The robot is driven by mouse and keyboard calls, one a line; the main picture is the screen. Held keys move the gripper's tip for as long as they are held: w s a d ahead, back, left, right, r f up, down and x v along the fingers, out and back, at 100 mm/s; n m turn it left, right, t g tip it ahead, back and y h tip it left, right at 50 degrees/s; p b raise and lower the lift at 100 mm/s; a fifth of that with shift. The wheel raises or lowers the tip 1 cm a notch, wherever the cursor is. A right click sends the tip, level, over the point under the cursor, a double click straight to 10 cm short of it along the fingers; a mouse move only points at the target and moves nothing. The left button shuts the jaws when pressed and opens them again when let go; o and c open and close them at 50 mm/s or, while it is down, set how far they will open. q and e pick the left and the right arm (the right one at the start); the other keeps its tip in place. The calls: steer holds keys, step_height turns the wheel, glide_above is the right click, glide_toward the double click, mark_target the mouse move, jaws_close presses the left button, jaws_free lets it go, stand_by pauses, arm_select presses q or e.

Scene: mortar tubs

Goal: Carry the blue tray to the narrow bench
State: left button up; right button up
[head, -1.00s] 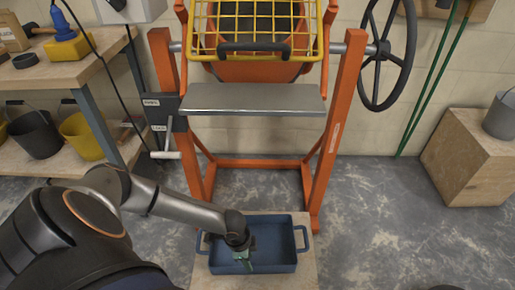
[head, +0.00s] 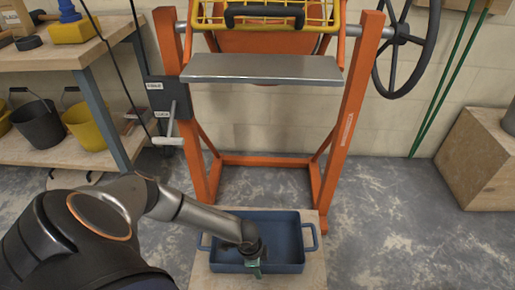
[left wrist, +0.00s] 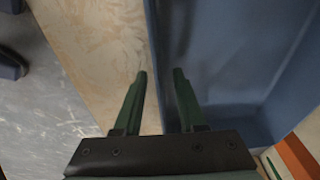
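The blue tray (head: 287,232) is a rectangular open box with a loop handle at each end. It stands level on a light wooden top (head: 315,274) at the bottom of the head view, in front of the orange frame. My left gripper (head: 254,266) is at the tray's front wall, pointing down. In the left wrist view its two green fingers (left wrist: 161,75) are apart, with the tray's wall edge (left wrist: 157,50) running between them in the picture. I cannot tell whether they touch it. My right gripper is out of view. I see no other bench clearly.
The orange mixer frame (head: 346,125) with a grey metal shelf (head: 262,68) stands just behind the tray. A wooden workbench (head: 70,50) with buckets below is at left. A wooden box (head: 480,160) is at right. Grey floor (head: 385,220) between is clear.

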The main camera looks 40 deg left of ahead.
arm_select(q)
steer(key=shift+d+f, duration=0.1)
steer(key=shift+f, duration=0.75)
jaws_close()
steer(key=shift+r, duration=0.1)
stand_by(0.6)
